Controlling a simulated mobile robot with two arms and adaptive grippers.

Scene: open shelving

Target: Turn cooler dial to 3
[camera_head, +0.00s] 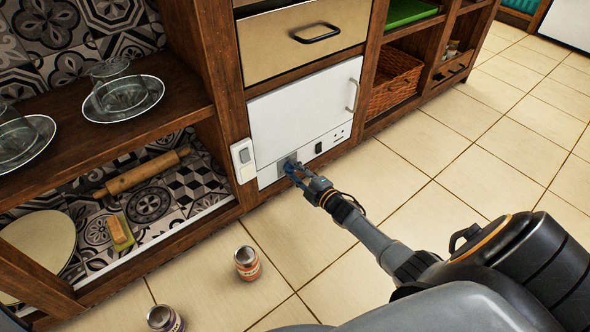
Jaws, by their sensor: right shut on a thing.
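The cooler (301,105) is a white box front with a handle at its upper right, set into the wooden shelving under a drawer. A control strip runs along its lower edge, with a dark switch and small marks to the right of my gripper. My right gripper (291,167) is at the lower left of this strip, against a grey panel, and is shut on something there. The fingers hide the dial, so its setting cannot be read. My left gripper is not in view.
Two cans, one (247,264) upright and one (165,319) at the bottom edge, stand on the tiled floor. Left shelves hold glasses on saucers, a rolling pin (147,172) and a sponge (119,231). A wicker basket (396,82) sits right of the cooler. The floor at right is clear.

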